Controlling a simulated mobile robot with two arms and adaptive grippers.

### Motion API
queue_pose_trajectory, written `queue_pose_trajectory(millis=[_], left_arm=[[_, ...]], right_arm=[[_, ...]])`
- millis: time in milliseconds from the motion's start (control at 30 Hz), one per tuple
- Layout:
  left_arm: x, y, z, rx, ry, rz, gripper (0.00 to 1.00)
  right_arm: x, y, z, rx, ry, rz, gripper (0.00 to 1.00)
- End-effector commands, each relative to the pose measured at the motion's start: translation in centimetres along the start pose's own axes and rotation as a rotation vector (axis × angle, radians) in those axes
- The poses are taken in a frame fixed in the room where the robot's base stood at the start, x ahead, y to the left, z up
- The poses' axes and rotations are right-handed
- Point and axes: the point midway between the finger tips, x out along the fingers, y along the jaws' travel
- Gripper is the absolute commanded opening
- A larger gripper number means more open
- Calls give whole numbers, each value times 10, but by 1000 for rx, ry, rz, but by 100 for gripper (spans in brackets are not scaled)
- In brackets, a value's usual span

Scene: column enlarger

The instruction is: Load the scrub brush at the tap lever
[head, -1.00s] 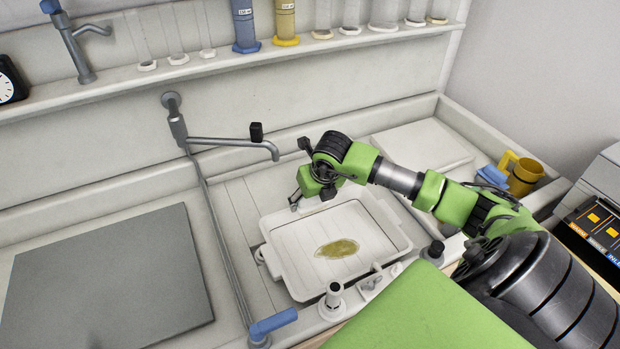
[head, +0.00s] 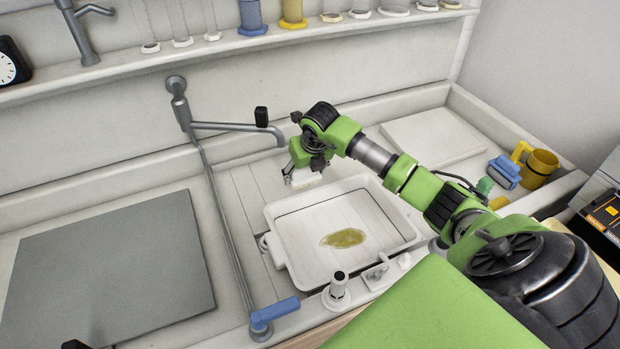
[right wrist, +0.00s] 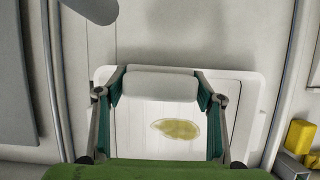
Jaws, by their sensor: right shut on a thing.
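My right gripper (head: 302,180) is shut on a white block with rounded edges, which I take for the scrub brush (right wrist: 160,85). In the head view the brush (head: 306,179) is above the back edge of the white tray (head: 284,232), below and right of the tap spout's end. Its underside is hidden. The grey wall tap (head: 235,127) has a long spout with a black knob over it. A blue lever (head: 275,313) sits at the front edge, at the end of a grey pipe. My left gripper is not clearly in view.
A yellow-green stain (head: 343,238) lies in the tray. A white pump-like fitting (head: 337,287) stands at the tray's front. A grey board (head: 110,270) is on the left. A blue block (head: 504,172) and yellow mug (head: 537,170) stand at the right.

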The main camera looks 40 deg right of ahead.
Motion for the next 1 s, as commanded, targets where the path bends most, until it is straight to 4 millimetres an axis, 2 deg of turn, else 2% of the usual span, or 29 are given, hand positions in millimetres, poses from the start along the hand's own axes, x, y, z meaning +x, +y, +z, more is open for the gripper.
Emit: queue_pose_trajectory(millis=[500,733,1000], left_arm=[[39,12,0,0,5,13,40],[45,12,0,1,5,12,40],[45,10,1,2,5,10,40]], right_arm=[[30,9,40,1,-2,1,45],[34,10,50,1,-1,1,45],[34,10,51,0,-1,1,45]])
